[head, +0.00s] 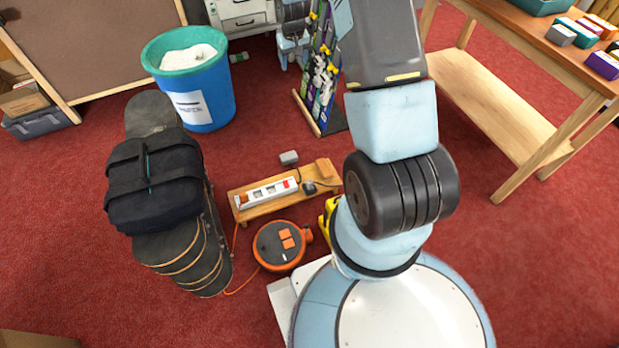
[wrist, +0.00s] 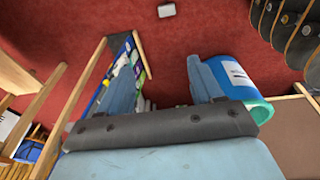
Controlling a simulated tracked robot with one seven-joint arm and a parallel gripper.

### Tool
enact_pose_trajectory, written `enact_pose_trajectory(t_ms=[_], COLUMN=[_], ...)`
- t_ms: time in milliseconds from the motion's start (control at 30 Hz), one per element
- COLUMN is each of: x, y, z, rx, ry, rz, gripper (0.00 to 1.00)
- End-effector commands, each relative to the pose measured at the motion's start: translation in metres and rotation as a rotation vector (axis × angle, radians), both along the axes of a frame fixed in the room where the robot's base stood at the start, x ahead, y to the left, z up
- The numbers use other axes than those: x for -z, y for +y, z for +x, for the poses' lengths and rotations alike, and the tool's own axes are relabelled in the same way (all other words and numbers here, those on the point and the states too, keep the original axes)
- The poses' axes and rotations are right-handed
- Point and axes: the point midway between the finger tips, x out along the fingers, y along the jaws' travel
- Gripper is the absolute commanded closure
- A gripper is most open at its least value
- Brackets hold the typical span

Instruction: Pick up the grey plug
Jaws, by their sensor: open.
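The grey plug (head: 289,157) is a small light-grey block lying on the red carpet, just behind the wooden board with the power strip. It also shows at the top edge of the wrist view (wrist: 166,10), clear of anything around it. My gripper (wrist: 162,90) is open and empty, its two pale blue fingers spread apart with carpet showing between them. In the head view my gripper (head: 293,62) shows at the top, between the blue bin and the rack, farther back than the plug and apart from it.
A power strip (head: 270,190) sits on a wooden board, with an orange cable reel (head: 279,245) in front. A blue bin (head: 205,97), a leaning rack (head: 320,85) and a stack of skateboards (head: 180,250) with a black bag (head: 155,185) stand around. Carpet beside the plug is clear.

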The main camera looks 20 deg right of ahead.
Motion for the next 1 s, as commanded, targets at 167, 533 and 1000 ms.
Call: enact_pose_trajectory(t_ms=[167,533,1000], x=[0.072,0.221,0.41], y=[-0.007,-0.018,-0.022], z=[0.008,0.0,-0.061], rx=[-0.001,-0.003,-0.006], ry=[0.033,0.089,0.158], rz=[0.004,0.015,0.036], gripper=[0.34,0.34,0.34])
